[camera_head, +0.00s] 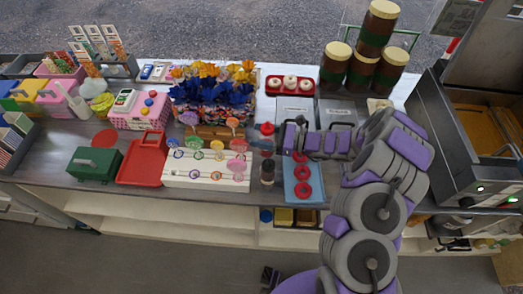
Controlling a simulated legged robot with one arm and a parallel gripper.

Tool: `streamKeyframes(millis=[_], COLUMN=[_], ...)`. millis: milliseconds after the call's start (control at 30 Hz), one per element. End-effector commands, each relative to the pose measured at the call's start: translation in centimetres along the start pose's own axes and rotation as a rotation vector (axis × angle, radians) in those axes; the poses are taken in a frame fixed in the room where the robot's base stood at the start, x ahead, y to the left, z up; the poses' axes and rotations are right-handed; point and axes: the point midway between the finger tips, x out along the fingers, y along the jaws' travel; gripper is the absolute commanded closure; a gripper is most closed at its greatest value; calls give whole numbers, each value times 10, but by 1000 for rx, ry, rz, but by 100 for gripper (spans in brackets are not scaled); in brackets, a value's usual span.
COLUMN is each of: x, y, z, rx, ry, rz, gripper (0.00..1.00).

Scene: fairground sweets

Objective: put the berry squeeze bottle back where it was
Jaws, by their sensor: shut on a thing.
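My gripper (281,138) reaches in from the right, low over the counter, and points left. It is shut on what looks like the berry squeeze bottle (267,129), which has a red top and is upright at the fingertips. The fingers are small here, and I cannot tell whether the bottle's base touches the counter. A dark bottle (267,171) stands just in front of it, nearer the counter's front edge.
A white lollipop stand (207,180) is close on the left, a blue tray (304,188) with red rings on the right. A red tray (142,172) and green box (96,163) are farther left. Brown jars (362,70) are stacked behind; a fryer-like machine (450,130) stands right.

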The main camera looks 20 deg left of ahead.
Motion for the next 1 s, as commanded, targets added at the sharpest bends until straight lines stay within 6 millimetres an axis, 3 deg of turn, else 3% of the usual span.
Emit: streamKeyframes(millis=[33,500,900,933,1000], x=[-2,7,-1,0,1], y=[0,-2,-1,-1,-1], z=[-11,-65,-68,-68,-68], rx=[3,-2,-3,-3,-3], ry=[0,11,1,1,4], rz=[-2,-1,-3,-3,-3], gripper=[53,53,53,39,32])
